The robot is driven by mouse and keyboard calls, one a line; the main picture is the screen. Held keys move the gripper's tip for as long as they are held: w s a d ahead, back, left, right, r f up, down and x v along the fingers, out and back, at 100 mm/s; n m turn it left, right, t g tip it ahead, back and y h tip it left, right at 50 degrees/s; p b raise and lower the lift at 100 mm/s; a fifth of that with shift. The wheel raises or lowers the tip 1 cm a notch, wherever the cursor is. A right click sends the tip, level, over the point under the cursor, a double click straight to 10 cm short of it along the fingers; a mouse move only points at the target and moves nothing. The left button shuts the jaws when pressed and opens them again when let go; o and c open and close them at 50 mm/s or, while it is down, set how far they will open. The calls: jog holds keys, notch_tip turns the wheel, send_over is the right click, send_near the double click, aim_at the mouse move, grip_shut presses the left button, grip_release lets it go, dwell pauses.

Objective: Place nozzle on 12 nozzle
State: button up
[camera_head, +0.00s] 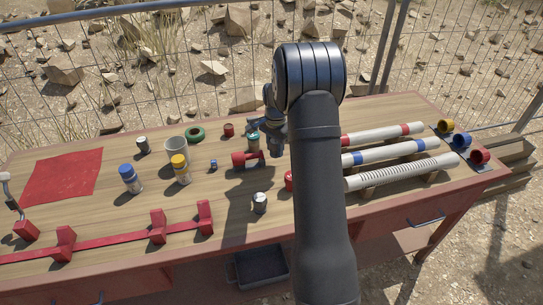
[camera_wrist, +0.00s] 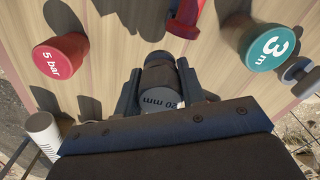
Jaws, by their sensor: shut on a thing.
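My gripper (camera_wrist: 158,85) is shut on a short dark grey-brown cylinder (camera_wrist: 160,98) in the wrist view. The cylinder's face toward the camera carries a mark that seems to read "20 mm" upside down. In the head view my gripper (camera_head: 275,125) is over the back middle of the bench, partly behind my arm, and the held piece is hard to make out. I cannot pick out a "12" mark on anything.
A red "5 bar" cap (camera_wrist: 60,57) and a teal "3 m" cap (camera_wrist: 268,47) flank the gripper, with a red handled piece (camera_wrist: 186,18) between them. Striped tubes (camera_head: 395,155) lie right. Jars, cups and a red rack (camera_head: 110,238) occupy the left. A wire fence stands behind.

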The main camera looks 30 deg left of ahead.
aim_at(272, 156)
jog(key=shift+a+f, duration=0.4)
jog(key=shift+a, duration=0.15)
jog(key=shift+f, duration=1.9)
jog(key=shift+f, duration=0.15)
jog(key=o, duration=1)
notch_tip(272, 156, up, 11)
jog(key=shift+r, duration=0.7)
jog(key=c, duration=0.4)
